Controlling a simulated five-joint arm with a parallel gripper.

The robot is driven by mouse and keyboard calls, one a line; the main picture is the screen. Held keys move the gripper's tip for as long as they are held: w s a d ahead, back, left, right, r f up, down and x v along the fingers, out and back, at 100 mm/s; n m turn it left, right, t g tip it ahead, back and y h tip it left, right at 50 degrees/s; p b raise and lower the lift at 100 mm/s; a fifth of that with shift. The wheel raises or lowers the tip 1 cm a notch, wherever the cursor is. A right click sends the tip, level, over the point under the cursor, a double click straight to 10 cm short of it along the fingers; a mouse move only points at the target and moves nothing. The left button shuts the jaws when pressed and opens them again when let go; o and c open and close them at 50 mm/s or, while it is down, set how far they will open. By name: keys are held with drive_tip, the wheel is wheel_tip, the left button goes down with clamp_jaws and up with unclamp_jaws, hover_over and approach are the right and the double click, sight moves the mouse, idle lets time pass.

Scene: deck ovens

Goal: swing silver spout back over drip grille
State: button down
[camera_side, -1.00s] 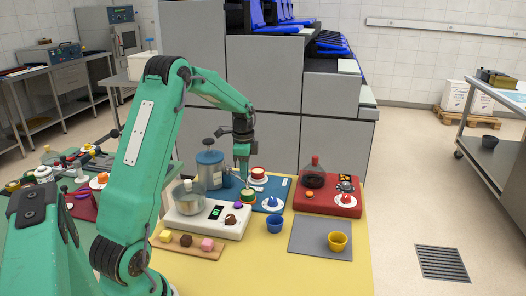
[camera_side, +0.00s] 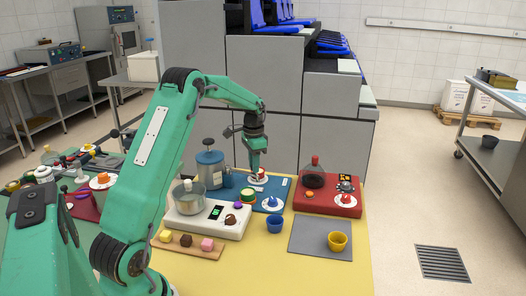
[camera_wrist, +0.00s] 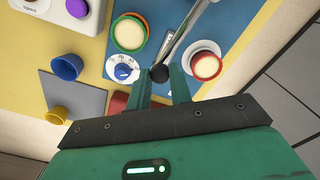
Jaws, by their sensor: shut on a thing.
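The silver spout (camera_wrist: 183,32) crosses the top of the wrist view as a thin metal bar, ending in a black knob (camera_wrist: 159,73). My gripper (camera_wrist: 160,82) is shut on this knob, one finger on each side. In the side view my gripper (camera_side: 256,168) points down over the blue machine base (camera_side: 276,187), where the arm and jaws hide most of the spout. A red-rimmed cup (camera_wrist: 206,66) stands on a white disc just right of the jaws. A green-rimmed cup (camera_wrist: 130,33) stands to their upper left. I cannot make out the drip grille.
A white dial with a blue knob (camera_wrist: 122,69) is left of the jaws. The blue canister (camera_side: 211,168) stands left of my gripper. A red unit (camera_side: 329,196) is at right. A grey mat (camera_side: 305,238) with a yellow cup (camera_side: 337,241) and a blue cup (camera_side: 275,223) lie in front.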

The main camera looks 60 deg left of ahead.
drive_tip(key=shift+w+a+r+n, duration=0.15)
drive_tip(key=shift+w+a+n, duration=0.35)
drive_tip(key=shift+w+n, duration=0.3)
drive_tip(key=shift+s, duration=0.1)
drive_tip(key=c, duration=1.3)
unclamp_jaws()
drive_tip(key=shift+o, duration=0.2)
wheel_tip(320, 180, up, 8)
